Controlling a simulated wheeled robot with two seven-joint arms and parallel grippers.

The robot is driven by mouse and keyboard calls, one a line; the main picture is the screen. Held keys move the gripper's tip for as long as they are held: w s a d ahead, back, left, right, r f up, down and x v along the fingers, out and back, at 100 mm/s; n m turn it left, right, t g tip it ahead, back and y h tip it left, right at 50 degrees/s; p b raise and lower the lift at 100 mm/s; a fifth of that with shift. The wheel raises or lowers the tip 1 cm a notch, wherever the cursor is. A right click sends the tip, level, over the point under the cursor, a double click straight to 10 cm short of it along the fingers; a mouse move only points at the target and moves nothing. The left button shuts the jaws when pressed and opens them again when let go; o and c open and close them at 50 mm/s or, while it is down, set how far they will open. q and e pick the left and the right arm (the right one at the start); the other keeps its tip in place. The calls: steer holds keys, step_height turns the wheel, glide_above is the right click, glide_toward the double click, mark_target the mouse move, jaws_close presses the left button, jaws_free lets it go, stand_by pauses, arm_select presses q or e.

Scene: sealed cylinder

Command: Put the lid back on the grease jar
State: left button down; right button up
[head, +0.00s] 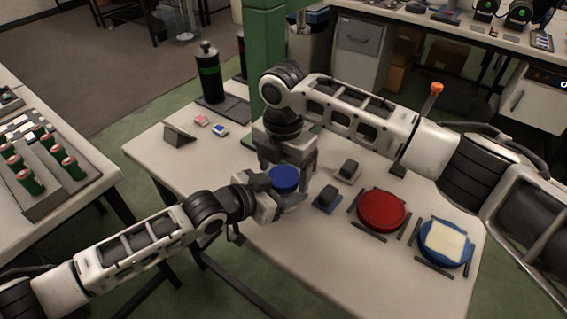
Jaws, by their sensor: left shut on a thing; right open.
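A blue round piece (284,178) is between the fingers of my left gripper (282,192), near the middle of the table. My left gripper is shut on it from the left. I cannot tell whether this is the jar's lid alone or a lid on the jar; its lower part is hidden by the gripper. My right gripper (287,161) is open and points down just behind and above the blue piece, with its fingers to either side. I cannot tell if it touches the piece.
On the white table (310,255), a red disc (382,211) and a blue dish (445,258) with a cream square stand at the right between dark strips. A black bottle (209,80) and green post (264,60) are behind. The table's front is clear.

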steer(key=c, duration=1.1)
steer(key=m, duration=0.5)
steer(key=shift+a, duration=0.1)
steer(key=m, duration=0.4)
steer(key=shift+m, duration=0.3)
steer(key=o, duration=1.1)
steer(key=shift+r, duration=2.2)
